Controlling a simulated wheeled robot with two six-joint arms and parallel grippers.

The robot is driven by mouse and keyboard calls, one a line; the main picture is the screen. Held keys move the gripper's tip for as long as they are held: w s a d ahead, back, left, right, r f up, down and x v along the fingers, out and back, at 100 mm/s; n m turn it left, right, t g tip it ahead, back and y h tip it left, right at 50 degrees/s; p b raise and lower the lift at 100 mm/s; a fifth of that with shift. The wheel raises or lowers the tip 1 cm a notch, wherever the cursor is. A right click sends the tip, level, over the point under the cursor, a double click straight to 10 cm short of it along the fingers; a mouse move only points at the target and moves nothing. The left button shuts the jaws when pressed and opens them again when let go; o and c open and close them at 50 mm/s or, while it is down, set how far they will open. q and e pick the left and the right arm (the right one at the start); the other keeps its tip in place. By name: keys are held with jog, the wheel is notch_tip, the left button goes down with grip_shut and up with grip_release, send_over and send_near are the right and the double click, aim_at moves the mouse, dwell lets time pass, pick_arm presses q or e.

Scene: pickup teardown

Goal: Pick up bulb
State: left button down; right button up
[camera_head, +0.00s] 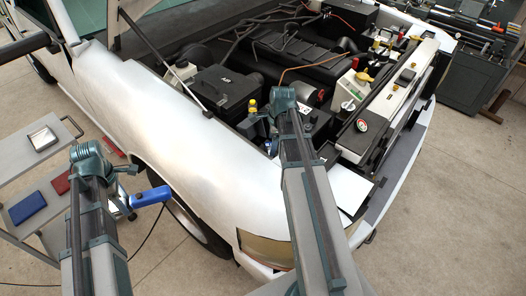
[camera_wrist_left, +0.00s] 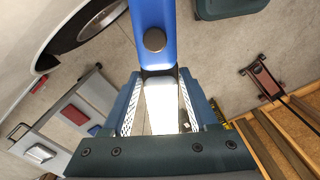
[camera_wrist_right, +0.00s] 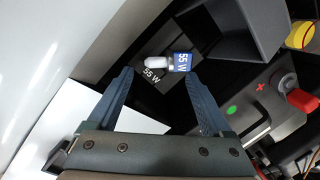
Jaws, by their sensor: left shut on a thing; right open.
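The bulb (camera_wrist_right: 154,62) shows in the right wrist view as a white glass capsule with a blue base marked 55 W. It lies across a dark surface that also carries a 55 W label. My right gripper (camera_wrist_right: 159,75) is open, with its fingertips on either side of the bulb, and nothing is clamped in it. The bulb cannot be made out in the head view, where my right arm covers that spot. My left gripper (camera_wrist_left: 160,76) is shut on a blue work light (camera_wrist_left: 153,25), which also shows beside the wheel in the head view (camera_head: 152,196).
The white pickup's fender (camera_head: 160,110) borders the open engine bay. A black box (camera_head: 225,90) and a battery (camera_wrist_right: 262,105) with a red terminal stand close to my right gripper. A grey cart (camera_head: 20,175) with trays stands at the left.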

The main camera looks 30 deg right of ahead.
pick_arm(q)
notch_tip(320, 180, down, 5)
jog(key=b, duration=0.4)
jog(key=shift+r, duration=0.2)
pick_arm(e)
jog(key=f, duration=0.2)
jog(key=w+f, duration=0.1)
jog(key=f, duration=0.1)
jog(key=shift+f, duration=0.3)
pick_arm(q)
jog(key=shift+r, duration=0.1)
pick_arm(e)
jog(key=shift+r, duration=0.1)
jog(key=shift+c, duration=0.3)
jog(key=c, duration=1.2)
